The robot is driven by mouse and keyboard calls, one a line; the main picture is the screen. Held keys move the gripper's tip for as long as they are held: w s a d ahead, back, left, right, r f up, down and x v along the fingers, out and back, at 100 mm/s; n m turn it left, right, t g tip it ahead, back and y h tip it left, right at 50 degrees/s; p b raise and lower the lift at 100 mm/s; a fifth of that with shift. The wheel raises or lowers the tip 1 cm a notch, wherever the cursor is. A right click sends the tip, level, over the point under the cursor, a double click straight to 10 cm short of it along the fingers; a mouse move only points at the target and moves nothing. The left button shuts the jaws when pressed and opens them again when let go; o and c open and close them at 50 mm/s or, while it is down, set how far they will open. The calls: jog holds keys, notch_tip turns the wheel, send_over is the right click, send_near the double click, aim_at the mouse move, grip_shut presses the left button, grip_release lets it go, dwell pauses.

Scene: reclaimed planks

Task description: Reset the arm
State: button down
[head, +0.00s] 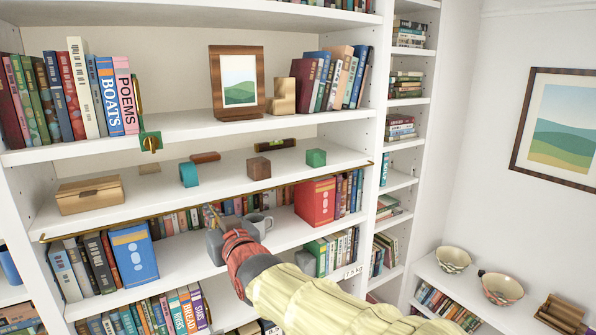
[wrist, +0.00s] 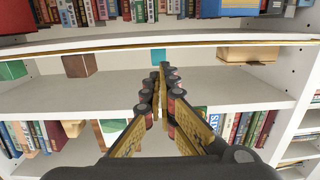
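My gripper (head: 212,216) is in front of the middle bookcase bay, near the shelf with the red box file. In the wrist view its two fingers (wrist: 162,70) run close together and meet at the tips, with nothing seen between them. My forearm crosses the lower middle of the head view. The wrist view shows the shelves upside down.
Bowls (head: 453,260) sit at right.

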jog(key=s+d+f+g+h+b, duration=0.1)
jog(key=s+d+f+g+h, duration=0.2)
jog(key=f, duration=0.6)
jog(key=s+d+f+g+h, duration=0.1)
jog(key=s+d+f+g, duration=0.3)
jog(key=f, duration=0.5)
jog(key=s+d+f+m+h+b, duration=0.1)
jog(key=s+d+f+b, duration=0.3)
jog(key=s+d, duration=0.4)
jog(key=s+d+f+m+g+h+b, duration=0.1)
jog(key=s+d+f+b, duration=0.4)
jog(key=d, duration=0.7)
jog(key=s+d+f+m+g+h+b, duration=0.1)
jog(key=s+d+f+m+h+b, duration=0.2)
jog(key=s+d+f, duration=0.5)
jog(key=s+d+m+b, duration=0.1)
jog(key=s+d+b, duration=0.1)
jog(key=s+d, duration=0.1)
jog(key=shift+s+f, duration=0.2)
jog(key=shift+s, duration=0.6)
